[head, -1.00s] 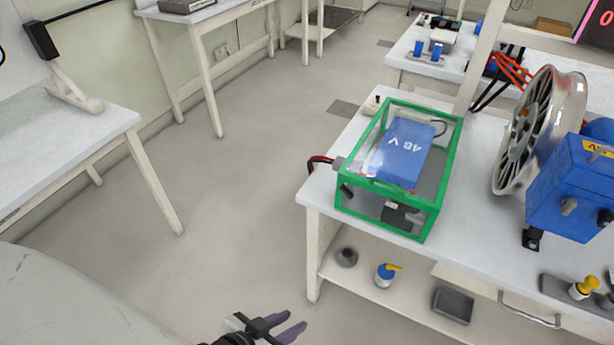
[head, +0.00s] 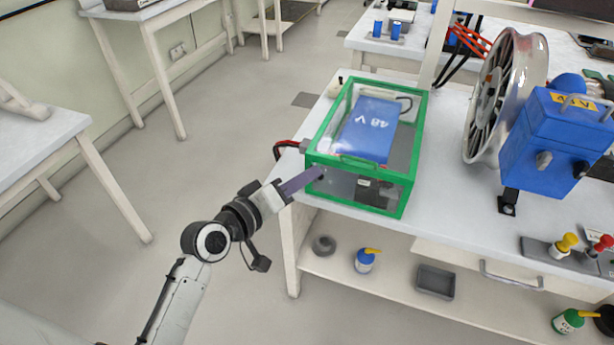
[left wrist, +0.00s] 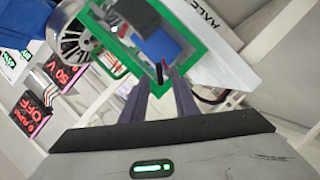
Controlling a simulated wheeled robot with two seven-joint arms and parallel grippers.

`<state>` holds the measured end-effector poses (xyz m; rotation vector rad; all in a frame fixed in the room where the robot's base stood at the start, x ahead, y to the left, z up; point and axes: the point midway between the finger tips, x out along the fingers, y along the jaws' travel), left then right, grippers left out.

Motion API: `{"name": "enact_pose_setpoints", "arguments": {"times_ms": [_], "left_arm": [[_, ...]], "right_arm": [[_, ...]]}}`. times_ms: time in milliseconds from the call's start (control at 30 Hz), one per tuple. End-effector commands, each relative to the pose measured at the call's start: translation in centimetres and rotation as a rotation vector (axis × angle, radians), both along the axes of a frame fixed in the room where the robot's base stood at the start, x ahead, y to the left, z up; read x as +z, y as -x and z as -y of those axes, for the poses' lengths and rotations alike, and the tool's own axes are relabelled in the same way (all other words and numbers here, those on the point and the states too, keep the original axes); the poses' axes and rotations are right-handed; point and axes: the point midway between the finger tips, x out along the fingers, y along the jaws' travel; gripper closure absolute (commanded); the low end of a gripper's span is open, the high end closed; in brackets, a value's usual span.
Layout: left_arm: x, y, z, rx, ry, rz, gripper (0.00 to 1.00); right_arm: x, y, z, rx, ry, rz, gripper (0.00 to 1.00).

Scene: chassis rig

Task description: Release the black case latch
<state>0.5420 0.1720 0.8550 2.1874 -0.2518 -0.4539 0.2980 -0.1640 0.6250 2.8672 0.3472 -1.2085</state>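A clear case with a green frame (head: 408,195) sits on the near left part of the white bench, its lid down. A blue 48 V block (head: 370,128) lies inside it. The small black latch (head: 322,177) is on the front wall near the left corner, partly hidden by my fingers in the head view. My left gripper (head: 316,174) is at the latch. In the left wrist view the two fingers (left wrist: 161,80) stand apart, with the black latch (left wrist: 159,72) showing in the gap near their tips. I cannot tell whether they touch it. My right gripper is not in view.
A metal wheel (head: 497,92) and a blue box (head: 560,140) stand to the right on the bench. Red and black cables (head: 287,147) leave the case's left side. The floor at left is clear.

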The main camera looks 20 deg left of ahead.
Motion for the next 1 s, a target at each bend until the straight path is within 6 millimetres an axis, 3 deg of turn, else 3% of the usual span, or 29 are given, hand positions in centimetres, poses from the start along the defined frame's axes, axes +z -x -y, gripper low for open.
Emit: {"name": "enact_pose_setpoints", "arguments": {"times_ms": [167, 467, 633, 1000], "left_arm": [[-0.33, -1.35, 0.51, -0.001, -0.001, 0.001, 0.73], [-0.44, -1.50, 0.59, -0.001, -0.002, -0.001, 0.73], [-0.44, -1.49, 0.57, -0.001, -0.002, -0.001, 1.00], [-0.67, -1.47, 0.49, -0.001, 0.035, -0.003, 1.00]], "right_arm": [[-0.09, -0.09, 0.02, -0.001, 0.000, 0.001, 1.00], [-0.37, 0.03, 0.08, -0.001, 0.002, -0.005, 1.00], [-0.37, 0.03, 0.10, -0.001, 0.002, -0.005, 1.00], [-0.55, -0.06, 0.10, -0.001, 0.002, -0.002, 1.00]]}}
